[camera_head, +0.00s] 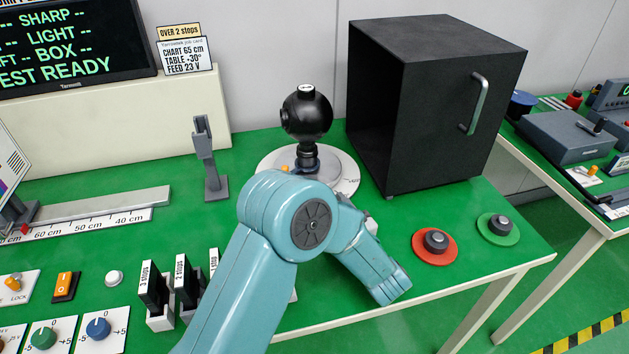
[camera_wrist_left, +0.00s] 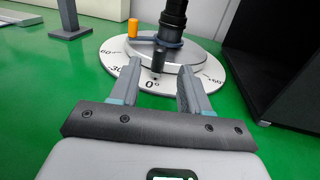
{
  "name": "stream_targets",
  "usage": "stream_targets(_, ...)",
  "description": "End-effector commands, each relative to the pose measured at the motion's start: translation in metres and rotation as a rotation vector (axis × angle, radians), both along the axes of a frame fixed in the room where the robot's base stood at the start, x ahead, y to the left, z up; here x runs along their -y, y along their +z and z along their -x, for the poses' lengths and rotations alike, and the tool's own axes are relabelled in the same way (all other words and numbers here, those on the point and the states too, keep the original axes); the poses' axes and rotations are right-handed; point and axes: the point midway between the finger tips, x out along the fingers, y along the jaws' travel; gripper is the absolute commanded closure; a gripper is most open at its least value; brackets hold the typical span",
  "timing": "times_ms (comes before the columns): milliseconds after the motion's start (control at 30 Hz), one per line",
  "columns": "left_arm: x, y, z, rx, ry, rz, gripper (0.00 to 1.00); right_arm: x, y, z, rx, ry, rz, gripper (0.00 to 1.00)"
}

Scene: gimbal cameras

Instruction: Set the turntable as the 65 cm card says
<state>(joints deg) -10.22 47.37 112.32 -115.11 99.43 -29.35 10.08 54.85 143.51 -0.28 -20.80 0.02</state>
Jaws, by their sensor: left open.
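The turntable (camera_head: 345,178) is a pale round plate carrying a black ball-shaped camera (camera_head: 306,115). In the wrist view its scale disc (camera_wrist_left: 117,58) shows 0° at the near side, 30 and 60 to the left. A dark pointer (camera_wrist_left: 157,62) stands at 0°. An orange knob (camera_wrist_left: 133,28) rises left of the post. The job card (camera_head: 186,56) reads CHART 65 cm, TABLE 30° and FEED 23 V; the angle's sign is too small to be sure. My left gripper (camera_wrist_left: 162,85) is open and empty, its fingers either side of the 0° mark. My arm hides it in the head view.
A black box (camera_head: 440,105) with a handle stands behind right. A grey upright stand (camera_head: 208,160) is left of the turntable. Red (camera_head: 435,245) and green (camera_head: 498,228) knob bases sit at right. Black slides (camera_head: 153,290), switches and dials fill the front left. A ruler rail (camera_head: 100,205) lies left.

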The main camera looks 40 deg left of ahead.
Motion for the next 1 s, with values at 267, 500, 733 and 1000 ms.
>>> stream_targets(267,-0.057,0.000,-0.030,0.001,0.004,0.000,0.54,0.000,0.002,0.000,0.000,0.000,0.000,0.57)
stream_targets(500,-0.080,0.000,-0.044,0.000,0.001,-0.001,0.54,0.000,0.003,0.000,0.000,0.000,0.000,0.57)
stream_targets(733,-0.082,0.000,-0.046,0.000,-0.001,0.000,0.54,0.000,0.003,0.000,0.000,0.000,0.000,0.57)
stream_targets(1000,-0.081,0.000,-0.045,0.000,0.000,0.000,1.00,0.000,0.003,0.000,0.000,0.000,0.000,0.57)
